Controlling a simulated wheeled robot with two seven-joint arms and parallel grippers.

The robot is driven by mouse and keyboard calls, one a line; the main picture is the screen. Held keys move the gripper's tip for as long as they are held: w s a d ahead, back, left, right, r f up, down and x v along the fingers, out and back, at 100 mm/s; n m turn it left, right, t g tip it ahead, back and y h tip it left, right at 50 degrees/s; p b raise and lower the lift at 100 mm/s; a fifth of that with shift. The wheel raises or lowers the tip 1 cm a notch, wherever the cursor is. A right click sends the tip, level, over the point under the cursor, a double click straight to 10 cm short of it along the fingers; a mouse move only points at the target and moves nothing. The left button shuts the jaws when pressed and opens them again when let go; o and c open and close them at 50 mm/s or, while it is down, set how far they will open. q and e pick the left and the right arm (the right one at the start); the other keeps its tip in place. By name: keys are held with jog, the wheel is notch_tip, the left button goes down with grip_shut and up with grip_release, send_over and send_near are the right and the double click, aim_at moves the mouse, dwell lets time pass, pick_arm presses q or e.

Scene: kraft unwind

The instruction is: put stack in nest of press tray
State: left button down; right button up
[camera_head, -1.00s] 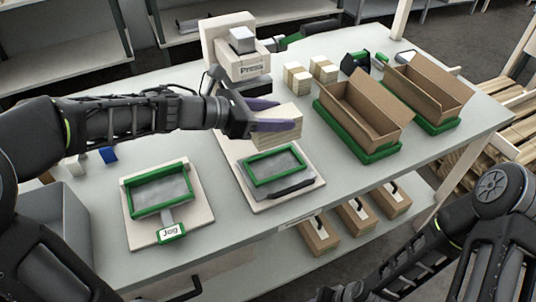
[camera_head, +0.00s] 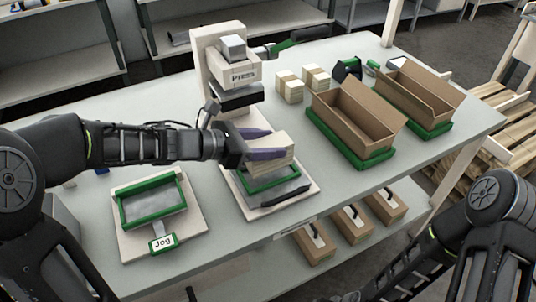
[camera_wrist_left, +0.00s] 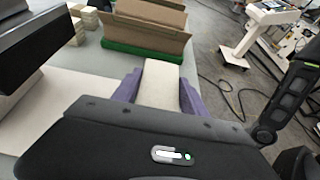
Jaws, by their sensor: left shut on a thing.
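My left gripper (camera_head: 262,145) is shut on a cream stack (camera_head: 270,170), with purple fingers on its two sides. The stack is held over the back part of the green-framed nest of the press tray (camera_head: 296,176) and hides part of it. I cannot tell if it touches the nest. The stack also shows between the fingers in the left wrist view (camera_wrist_left: 161,84). The press (camera_head: 236,75) stands just behind the stack. My right gripper is not in view; only the right arm shows at the lower right.
The jog tray (camera_head: 190,232) with a green frame lies left of the press tray. Two open cardboard boxes (camera_head: 352,125) sit in green holders at the right.

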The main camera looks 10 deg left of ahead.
pick_arm(q)
jog(key=shift+f+b, duration=0.3)
jog(key=shift+f, duration=1.55)
jog(key=shift+f, duration=0.1)
jog(key=c, duration=0.6)
grip_release()
jog(key=shift+r, duration=0.2)
jog(key=p+v, duration=0.1)
jog(key=v, duration=1.1)
